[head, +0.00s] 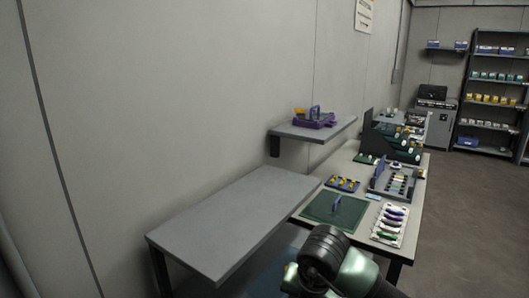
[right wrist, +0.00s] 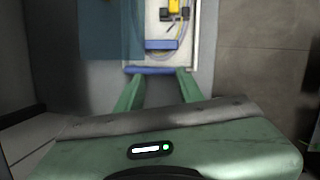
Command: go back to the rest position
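In the right wrist view, the two green fingers of my right gripper (right wrist: 157,82) are spread wide apart. A thin blue strip (right wrist: 148,70) lies across the picture near the fingertips; I cannot tell whether they touch it. Beyond the fingertips is a white tray (right wrist: 210,40) holding a yellow piece (right wrist: 178,10) and a blue bar (right wrist: 160,45). In the head view, a dark round joint and green link of my arm show at the bottom, in front of the workbench; the fingertips are hidden there. My left gripper is not in view.
A bare grey table (head: 230,220) stands at left. The workbench holds a green mat (head: 345,213), a white tray (head: 378,236), a blue tray (head: 343,184) and a grey rack (head: 380,182). A wall shelf (head: 290,130) bears a purple tray (head: 314,122). Floor at right is clear.

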